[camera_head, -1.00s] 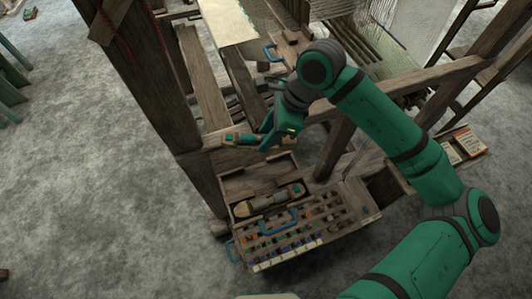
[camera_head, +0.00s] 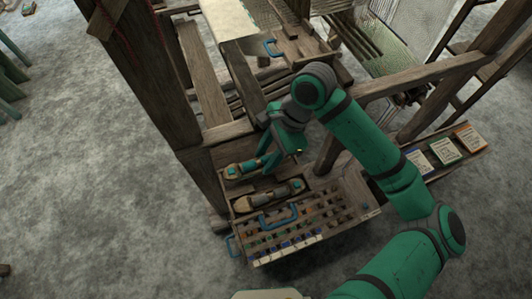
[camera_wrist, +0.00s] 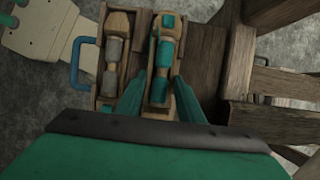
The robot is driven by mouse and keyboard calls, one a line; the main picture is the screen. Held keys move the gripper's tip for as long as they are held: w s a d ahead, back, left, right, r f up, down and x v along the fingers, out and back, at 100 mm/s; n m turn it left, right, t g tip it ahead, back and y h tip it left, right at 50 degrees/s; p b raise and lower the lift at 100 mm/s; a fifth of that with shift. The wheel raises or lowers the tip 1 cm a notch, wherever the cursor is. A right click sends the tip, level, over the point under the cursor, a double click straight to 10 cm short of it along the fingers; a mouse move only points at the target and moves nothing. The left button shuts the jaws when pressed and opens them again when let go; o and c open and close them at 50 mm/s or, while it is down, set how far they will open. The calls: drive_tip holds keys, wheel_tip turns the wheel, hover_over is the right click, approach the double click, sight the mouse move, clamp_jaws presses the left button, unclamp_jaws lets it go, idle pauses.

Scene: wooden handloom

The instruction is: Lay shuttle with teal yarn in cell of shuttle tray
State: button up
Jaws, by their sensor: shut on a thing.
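The shuttle with teal yarn (camera_head: 244,169) is a wooden boat shape with teal windings. In the wrist view the shuttle (camera_wrist: 164,54) lies lengthwise between my two teal fingers. My gripper (camera_head: 262,164) is shut on it, and its fingers also show in the wrist view (camera_wrist: 159,78). The shuttle tray (camera_head: 228,186) is a wooden box with long cells. The shuttle is lined up in or just above the back cell; I cannot tell whether it touches the floor. A shuttle with grey yarn (camera_wrist: 114,55) lies in the neighbouring front cell, also visible in the head view (camera_head: 262,198).
In front of the tray is a wooden rack with rows of small pegs and bobbins (camera_head: 325,208). A blue handle (camera_head: 278,222) stands between them. A thick loom post (camera_head: 175,100) rises close at the left, and a beam runs behind. Cards (camera_head: 444,150) lie at right.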

drive_tip(key=shift+f, duration=0.1)
drive_tip(key=shift+f, duration=1.5)
drive_tip(key=o, duration=1.2)
drive_tip(key=v, duration=1)
drive_tip(key=shift+d+r, duration=0.15)
drive_tip(key=shift+r, duration=0.2)
